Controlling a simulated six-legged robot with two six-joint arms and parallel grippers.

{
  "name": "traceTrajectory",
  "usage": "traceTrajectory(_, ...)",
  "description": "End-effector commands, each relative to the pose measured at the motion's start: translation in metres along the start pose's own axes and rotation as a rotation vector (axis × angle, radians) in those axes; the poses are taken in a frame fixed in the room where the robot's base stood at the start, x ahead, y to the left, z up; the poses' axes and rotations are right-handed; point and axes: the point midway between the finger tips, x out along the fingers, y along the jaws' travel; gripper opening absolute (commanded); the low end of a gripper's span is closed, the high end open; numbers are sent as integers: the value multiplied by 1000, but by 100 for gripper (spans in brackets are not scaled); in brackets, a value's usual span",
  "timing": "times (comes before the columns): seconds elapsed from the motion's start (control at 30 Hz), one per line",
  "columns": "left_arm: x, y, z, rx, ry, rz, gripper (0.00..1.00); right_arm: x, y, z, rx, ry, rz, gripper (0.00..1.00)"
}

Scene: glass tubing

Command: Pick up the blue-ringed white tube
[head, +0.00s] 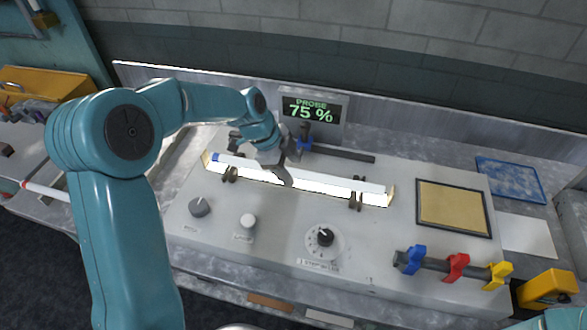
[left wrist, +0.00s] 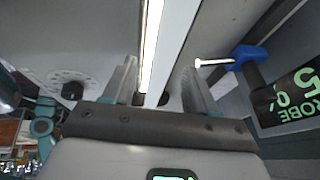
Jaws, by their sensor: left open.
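The blue-ringed white tube (head: 330,180) lies across a bright, lit trough on the grey bench unit, resting near two dark supports. Its blue ring (head: 216,157) is near the left end. My left gripper (head: 284,168) is over the tube's middle and hides part of it. In the left wrist view the tube (left wrist: 172,50) runs between the two spread fingers of the left gripper (left wrist: 160,88), with a gap on both sides. The left gripper is open. My right gripper does not show.
Behind the trough stand a "PROBE 75 %" display (head: 311,110) and a blue-clamped probe (head: 304,141). Knobs (head: 325,236) are in front. Blue, red and yellow clips (head: 457,267) are at the right. A red-ringed white tube (head: 45,190) lies at the far left.

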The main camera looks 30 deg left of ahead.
Motion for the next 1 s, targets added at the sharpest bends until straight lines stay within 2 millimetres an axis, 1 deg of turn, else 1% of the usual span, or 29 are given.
traceTrajectory(0.03,6,0,0,-1,0,3,57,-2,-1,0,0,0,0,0)
traceTrajectory(0.1,10,-1,0,-1,0,0,57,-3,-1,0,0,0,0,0)
traceTrajectory(0.33,12,-1,0,0,-1,-1,57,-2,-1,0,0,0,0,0)
traceTrajectory(0.37,12,-1,0,0,-1,-1,47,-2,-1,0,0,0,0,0)
traceTrajectory(0.4,12,-1,0,0,-1,-1,34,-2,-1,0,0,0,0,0)
traceTrajectory(0.47,12,-1,0,0,-1,-1,15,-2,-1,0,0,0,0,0)
traceTrajectory(0.5,12,-1,0,0,-1,0,2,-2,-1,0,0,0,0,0)
traceTrajectory(0.53,12,0,0,0,-1,0,0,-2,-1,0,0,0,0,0)
traceTrajectory(0.83,12,0,0,0,-1,1,0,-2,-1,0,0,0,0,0)
traceTrajectory(1.0,1,-4,-5,2,0,-2,0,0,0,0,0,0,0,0)
